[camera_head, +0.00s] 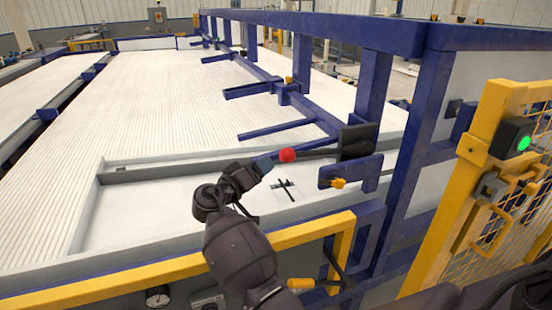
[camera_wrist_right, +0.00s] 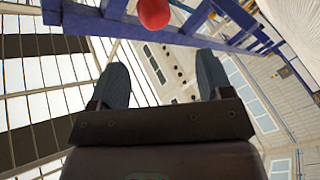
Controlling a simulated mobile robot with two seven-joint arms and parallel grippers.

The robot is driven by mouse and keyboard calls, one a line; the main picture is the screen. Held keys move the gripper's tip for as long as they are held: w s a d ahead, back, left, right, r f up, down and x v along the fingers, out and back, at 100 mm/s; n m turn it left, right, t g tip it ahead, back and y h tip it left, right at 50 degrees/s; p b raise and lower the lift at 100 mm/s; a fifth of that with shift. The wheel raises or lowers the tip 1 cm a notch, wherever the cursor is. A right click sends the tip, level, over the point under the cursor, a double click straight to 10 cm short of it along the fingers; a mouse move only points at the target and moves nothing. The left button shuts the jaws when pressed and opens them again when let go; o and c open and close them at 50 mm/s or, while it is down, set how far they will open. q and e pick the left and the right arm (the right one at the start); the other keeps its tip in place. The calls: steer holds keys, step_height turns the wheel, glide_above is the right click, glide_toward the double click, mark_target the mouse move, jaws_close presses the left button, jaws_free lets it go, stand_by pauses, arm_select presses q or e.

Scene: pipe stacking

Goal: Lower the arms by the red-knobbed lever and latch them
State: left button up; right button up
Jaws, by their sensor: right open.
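The lever's red knob (camera_head: 287,155) is at the left end of a dark rod (camera_head: 318,153) that runs to a black block (camera_head: 357,141) on the blue frame. Several blue arms (camera_head: 278,130) stick out level to the left over the white bed. My right gripper (camera_head: 266,165) is just left of the knob. In the right wrist view, its two fingers (camera_wrist_right: 161,72) are apart with nothing between them, and the red knob (camera_wrist_right: 154,13) is beyond the fingertips. A blue bracket with an orange-yellow handle (camera_head: 338,183) sits below the black block. My left gripper is out of view.
A yellow mesh gate (camera_head: 500,180) with a green-lit box (camera_head: 523,143) stands at right. Blue posts (camera_head: 374,85) line the frame. The ribbed white bed (camera_head: 150,100) is clear at left.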

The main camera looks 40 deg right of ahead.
mark_target(282, 158)
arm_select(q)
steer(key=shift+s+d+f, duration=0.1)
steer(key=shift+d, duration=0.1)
arm_select(e)
steer(key=shift+m+g, duration=0.3)
steer(key=shift+m, duration=0.2)
steer(key=x, duration=1.1)
steer(key=shift+s+d+f, duration=0.2)
steer(key=shift+s+d, duration=0.05)
